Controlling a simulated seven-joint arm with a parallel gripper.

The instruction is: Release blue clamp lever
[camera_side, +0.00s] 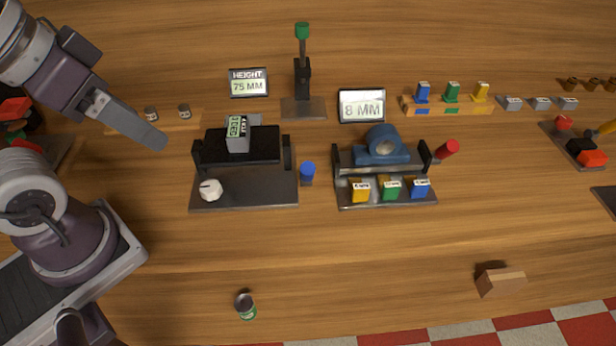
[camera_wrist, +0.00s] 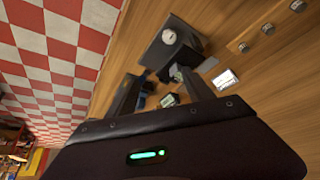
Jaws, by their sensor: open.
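The blue clamp lever (camera_side: 308,170) shows in the side view as a short blue-capped post standing upright at the right edge of the left fixture (camera_side: 245,190). That fixture has a dark raised bed with a labelled grey block (camera_side: 237,134) on it and a white knob (camera_side: 210,189) at its front left. My gripper (camera_side: 150,135) is in the air at the upper left, well apart from the lever. In the wrist view my gripper (camera_wrist: 164,88) has its two fingers spread, with nothing held. The white knob (camera_wrist: 169,36) shows beyond them. I cannot make out the lever clearly there.
A second fixture (camera_side: 385,200) with a blue bored part and a red lever (camera_side: 447,149) stands to the right. A green-topped lever stand (camera_side: 302,75) and two display signs stand behind. A can (camera_side: 245,305) and a wooden block (camera_side: 500,281) lie in front; the front middle is clear.

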